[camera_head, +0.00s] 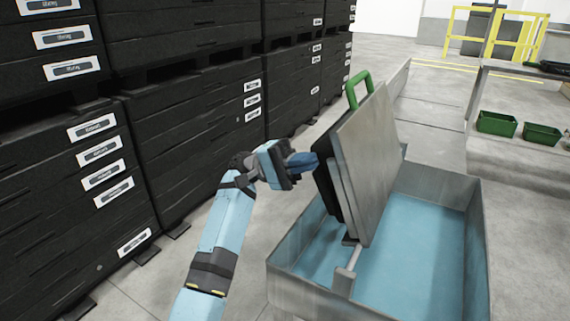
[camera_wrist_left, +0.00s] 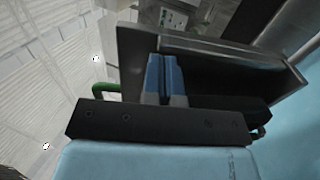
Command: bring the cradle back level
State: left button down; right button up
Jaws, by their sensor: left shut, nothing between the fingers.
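The cradle (camera_head: 365,165) is a grey metal plate with a green handle (camera_head: 357,88) at its top edge. It is tipped steeply, close to upright, over an open metal tub. A black part (camera_head: 327,185) lies against its left side. My left gripper (camera_head: 304,161) has its blue fingers shut and empty, pointing at the black side of the cradle. I cannot tell whether the fingertips touch it. In the left wrist view the shut fingers (camera_wrist_left: 164,72) reach toward the cradle's dark plate (camera_wrist_left: 215,58), with the green handle (camera_wrist_left: 106,90) at left. My right gripper is out of view.
The metal tub (camera_head: 420,290) has a blue interior and a rod (camera_head: 349,268) under the cradle. Stacked black crates (camera_head: 190,130) line the left side. Green bins (camera_head: 497,123) sit at the right. A yellow railing (camera_head: 495,32) stands far back.

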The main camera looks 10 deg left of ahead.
pick_arm(q)
jog(key=shift+x, duration=1.05)
jog(key=shift+d+r, duration=0.15)
jog(key=shift+d, duration=0.05)
